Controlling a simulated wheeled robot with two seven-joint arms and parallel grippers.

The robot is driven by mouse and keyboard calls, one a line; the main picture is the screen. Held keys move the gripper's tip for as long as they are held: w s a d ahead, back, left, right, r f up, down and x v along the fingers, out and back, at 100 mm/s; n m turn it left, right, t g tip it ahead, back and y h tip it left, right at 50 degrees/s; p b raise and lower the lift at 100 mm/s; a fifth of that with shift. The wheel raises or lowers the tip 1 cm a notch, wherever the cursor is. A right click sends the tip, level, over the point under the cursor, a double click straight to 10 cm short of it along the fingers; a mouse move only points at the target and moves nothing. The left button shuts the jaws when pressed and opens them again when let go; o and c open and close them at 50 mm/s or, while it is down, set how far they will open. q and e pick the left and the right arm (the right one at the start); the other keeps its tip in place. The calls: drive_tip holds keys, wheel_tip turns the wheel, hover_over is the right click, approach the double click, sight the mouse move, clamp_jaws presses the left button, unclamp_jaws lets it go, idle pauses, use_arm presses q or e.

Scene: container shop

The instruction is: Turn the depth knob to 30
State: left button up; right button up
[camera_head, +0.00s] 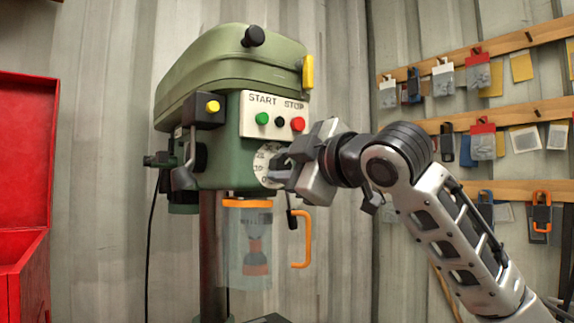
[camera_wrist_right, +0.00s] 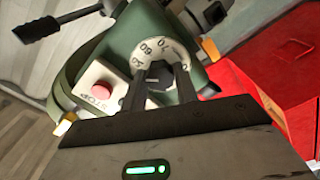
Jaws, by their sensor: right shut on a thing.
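The green drill press (camera_head: 230,90) stands before the corrugated wall. Its white depth dial (camera_head: 262,163) with printed numbers sits low on the front, below the START/STOP panel (camera_head: 275,116). My right gripper (camera_head: 282,168) reaches in from the right and is shut on the depth knob at the dial's middle. The fingers hide part of the dial, and I cannot tell the exact setting. My left gripper is not in view.
A clear guard (camera_head: 246,245) with an orange rim surrounds the chuck below the head. An orange handle (camera_head: 304,240) hangs beside it. A red cabinet (camera_head: 25,170) stands at the left. Wooden rails (camera_head: 520,190) with hanging packets line the right wall.

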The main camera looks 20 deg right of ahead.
drive_tip(key=n, duration=0.6)
drive_tip(key=shift+n, duration=0.3)
drive_tip(key=n, duration=0.6)
drive_tip(key=shift+f, duration=0.1)
idle(0.3)
drive_tip(key=o, duration=1)
drive_tip(key=shift+c, duration=0.2)
use_arm(q)
drive_tip(key=b, duration=0.1)
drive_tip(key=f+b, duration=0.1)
drive_tip(key=b, duration=0.1)
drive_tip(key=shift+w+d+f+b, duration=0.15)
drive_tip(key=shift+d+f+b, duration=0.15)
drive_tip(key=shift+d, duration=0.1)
use_arm(e)
drive_tip(key=v, duration=1.6)
